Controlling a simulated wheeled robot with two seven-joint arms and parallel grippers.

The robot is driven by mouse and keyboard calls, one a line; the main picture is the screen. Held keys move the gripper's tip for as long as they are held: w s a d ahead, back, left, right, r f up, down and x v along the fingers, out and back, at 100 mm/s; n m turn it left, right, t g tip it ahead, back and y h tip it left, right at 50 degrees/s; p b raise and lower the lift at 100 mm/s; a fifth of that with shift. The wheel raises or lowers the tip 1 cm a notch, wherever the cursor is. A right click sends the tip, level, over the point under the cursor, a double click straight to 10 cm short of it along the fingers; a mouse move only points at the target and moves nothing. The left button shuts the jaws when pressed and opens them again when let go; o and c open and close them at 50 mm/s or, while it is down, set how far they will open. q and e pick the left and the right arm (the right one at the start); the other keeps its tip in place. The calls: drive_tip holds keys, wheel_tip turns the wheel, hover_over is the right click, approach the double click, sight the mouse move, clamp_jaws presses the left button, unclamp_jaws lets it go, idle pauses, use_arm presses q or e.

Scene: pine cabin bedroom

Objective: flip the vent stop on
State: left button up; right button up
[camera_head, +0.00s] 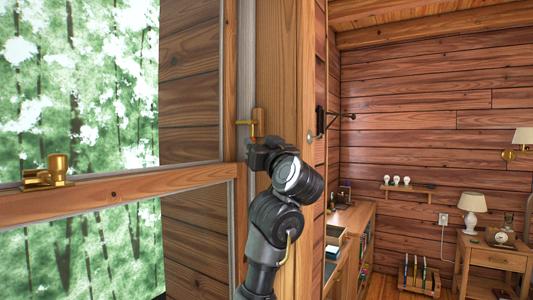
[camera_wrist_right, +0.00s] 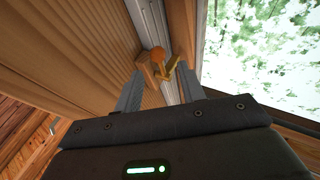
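The vent stop (camera_head: 257,120) is a small wooden block with a brass lever on the window jamb, beside the sash's right edge. In the right wrist view its brass parts (camera_wrist_right: 171,68) and round orange-brown knob (camera_wrist_right: 157,54) show just beyond my fingertips. My right gripper (camera_head: 258,146) is just below the vent stop in the head view. In the wrist view its two grey fingers are apart, and the right gripper (camera_wrist_right: 161,80) is open and empty. I cannot tell whether a finger touches the lever. My left gripper is not in view.
The window sash (camera_head: 120,185) carries a brass latch (camera_head: 50,172) on its meeting rail at the left. A dark wall bracket (camera_head: 322,120) stands out right of the jamb. Farther back are a desk (camera_head: 352,217), a nightstand (camera_head: 492,256) and a lamp (camera_head: 471,204).

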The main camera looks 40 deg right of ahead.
drive_tip(key=v, duration=0.6)
drive_tip(key=shift+s+f, duration=0.1)
drive_tip(key=shift+s, duration=0.05)
